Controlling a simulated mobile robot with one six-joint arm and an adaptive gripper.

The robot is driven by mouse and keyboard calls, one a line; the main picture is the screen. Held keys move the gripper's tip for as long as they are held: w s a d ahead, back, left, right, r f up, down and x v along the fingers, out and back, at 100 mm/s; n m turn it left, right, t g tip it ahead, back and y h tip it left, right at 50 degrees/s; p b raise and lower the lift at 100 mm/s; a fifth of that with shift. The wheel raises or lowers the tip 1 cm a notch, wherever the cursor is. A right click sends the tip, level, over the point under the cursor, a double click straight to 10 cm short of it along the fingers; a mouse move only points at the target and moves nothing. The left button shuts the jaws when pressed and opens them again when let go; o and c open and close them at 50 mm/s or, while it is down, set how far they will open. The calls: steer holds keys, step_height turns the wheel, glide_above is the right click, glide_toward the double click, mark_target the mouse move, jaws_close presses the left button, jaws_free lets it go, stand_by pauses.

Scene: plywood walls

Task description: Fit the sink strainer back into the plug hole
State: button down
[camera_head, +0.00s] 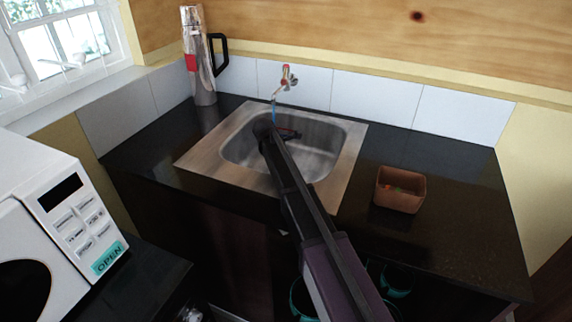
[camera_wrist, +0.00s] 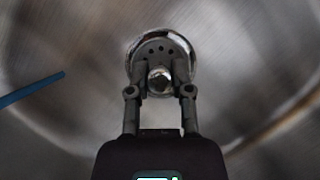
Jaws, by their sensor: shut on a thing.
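The steel sink (camera_head: 212,152) is set in the black counter, and its basin also fills the wrist view. The strainer (camera_wrist: 160,48) is a small round metal piece with a row of dark holes and a shiny knob. My gripper (camera_wrist: 160,80) is shut on this knob, one finger on each side. A bright chrome ring shows around the strainer's far edge; I cannot tell whether it is the plug hole's rim or the strainer's own. The near side is hidden by my fingers, so how the strainer sits is unclear. In the head view my arm hides the strainer.
A thin blue strip (camera_wrist: 32,90) lies left of my gripper. The tap (camera_head: 286,78) is on the tiled wall above the sink. A brown bowl (camera_head: 400,190) stands right of the sink, a silver flask (camera_head: 200,60) behind left, and a white microwave (camera_head: 70,215) at front left.

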steer(key=shift+c, duration=2.2)
jaws_free()
steer(key=shift+r, duration=0.2)
